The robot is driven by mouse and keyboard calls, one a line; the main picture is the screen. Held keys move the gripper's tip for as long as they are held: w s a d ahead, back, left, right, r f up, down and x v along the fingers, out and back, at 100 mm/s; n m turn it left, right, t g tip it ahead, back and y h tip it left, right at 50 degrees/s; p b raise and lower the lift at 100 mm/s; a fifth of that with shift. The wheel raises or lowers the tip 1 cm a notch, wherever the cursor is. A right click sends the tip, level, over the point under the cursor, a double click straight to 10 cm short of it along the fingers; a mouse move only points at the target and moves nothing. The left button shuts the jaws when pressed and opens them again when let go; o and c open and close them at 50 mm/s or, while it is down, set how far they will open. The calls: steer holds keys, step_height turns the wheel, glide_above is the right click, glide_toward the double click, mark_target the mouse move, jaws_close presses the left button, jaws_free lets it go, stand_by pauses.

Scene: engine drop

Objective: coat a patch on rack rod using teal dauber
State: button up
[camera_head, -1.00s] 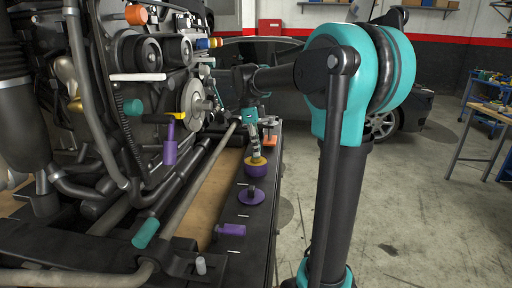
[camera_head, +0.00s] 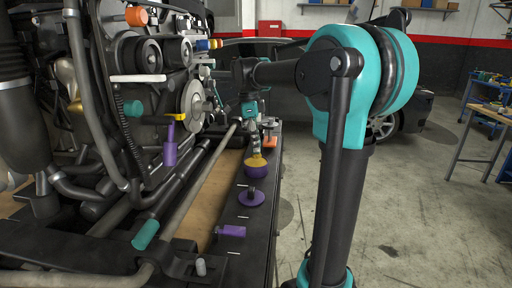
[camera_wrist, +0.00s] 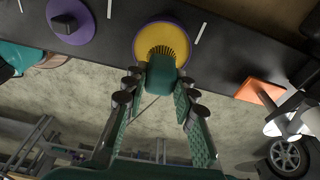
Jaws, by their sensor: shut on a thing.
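My gripper (camera_wrist: 158,92) is shut on the teal dauber (camera_wrist: 161,77), whose dark bristles (camera_wrist: 162,52) point at the yellow top of a round purple pot (camera_wrist: 146,34). In the head view my gripper (camera_head: 253,136) is above this purple pot (camera_head: 257,172) on the dark ledge; whether the bristles touch the yellow cannot be told. A long grey rod (camera_head: 198,182), possibly the rack rod, runs along the engine's lower side, left of the pot. No coated patch can be made out on it.
A purple disc with a dark knob (camera_head: 251,197) and a purple cylinder (camera_head: 231,231) lie nearer on the ledge. An orange block (camera_wrist: 259,88) sits beyond the pot. The engine (camera_head: 160,60) crowds the left; open floor (camera_head: 430,220) lies right.

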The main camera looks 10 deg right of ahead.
steer(key=shift+r, duration=2.35)
steer(key=shift+w+d, duration=0.1)
